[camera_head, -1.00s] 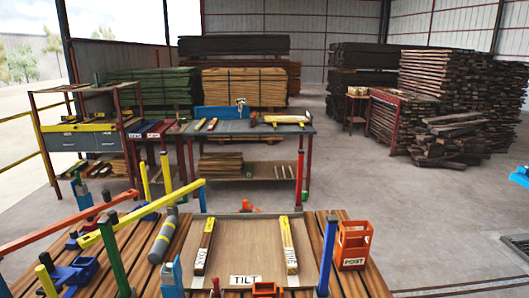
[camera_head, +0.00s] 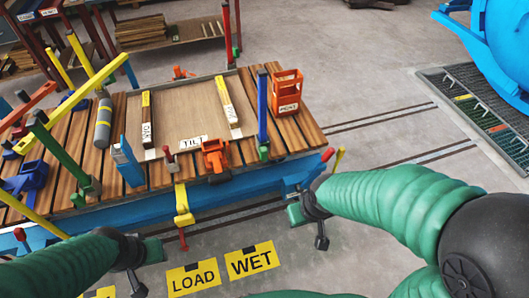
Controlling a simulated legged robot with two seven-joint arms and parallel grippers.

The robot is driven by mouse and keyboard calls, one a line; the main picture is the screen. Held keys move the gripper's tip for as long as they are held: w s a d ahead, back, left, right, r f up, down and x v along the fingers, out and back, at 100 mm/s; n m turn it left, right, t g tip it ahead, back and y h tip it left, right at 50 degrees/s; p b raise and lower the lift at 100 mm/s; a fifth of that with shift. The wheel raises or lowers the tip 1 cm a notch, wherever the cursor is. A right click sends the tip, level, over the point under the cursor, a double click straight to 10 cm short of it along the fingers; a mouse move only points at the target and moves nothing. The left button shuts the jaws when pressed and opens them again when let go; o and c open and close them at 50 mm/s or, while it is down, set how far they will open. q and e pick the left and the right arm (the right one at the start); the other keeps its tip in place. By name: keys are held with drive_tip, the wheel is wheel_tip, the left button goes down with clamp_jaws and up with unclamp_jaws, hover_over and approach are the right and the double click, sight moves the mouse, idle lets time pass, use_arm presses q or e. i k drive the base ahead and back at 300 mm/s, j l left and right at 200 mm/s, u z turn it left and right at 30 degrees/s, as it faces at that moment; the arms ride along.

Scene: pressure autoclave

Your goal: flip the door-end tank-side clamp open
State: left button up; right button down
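The cart (camera_head: 290,143) has a slatted wooden deck and a blue side. Several clamp-like parts line its near edge: an orange one (camera_head: 215,158), a red-handled one (camera_head: 170,160), and a yellow one (camera_head: 183,208) hanging over the side. At the near right corner, a blue bracket (camera_head: 298,183) has red and yellow handles beside it. I cannot tell for sure which is the door-end tank-side clamp. My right gripper (camera_head: 308,225) looks open and empty near that corner. My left gripper (camera_head: 144,268) looks open and empty, short of the cart's near side. Any gap to the cart is unclear.
A TILT tray (camera_head: 180,120) holds two labelled sticks. An orange POST crate (camera_head: 287,92) stands right of it. Upright posts and bars crowd the left deck. The blue tank (camera_head: 500,45) is upper right, by a floor grating (camera_head: 480,115). Rails cross open floor.

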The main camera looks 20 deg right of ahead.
sight(263, 150)
drive_tip(key=i+j, duration=0.15)
drive_tip(key=i+j+z, duration=0.1)
drive_tip(key=j, duration=0.3)
drive_tip(key=i+j+z, duration=0.25)
drive_tip(key=i+j, duration=0.35)
drive_tip(key=i+j+z, duration=0.1)
drive_tip(key=i+j, duration=0.35)
drive_tip(key=j, duration=0.2)
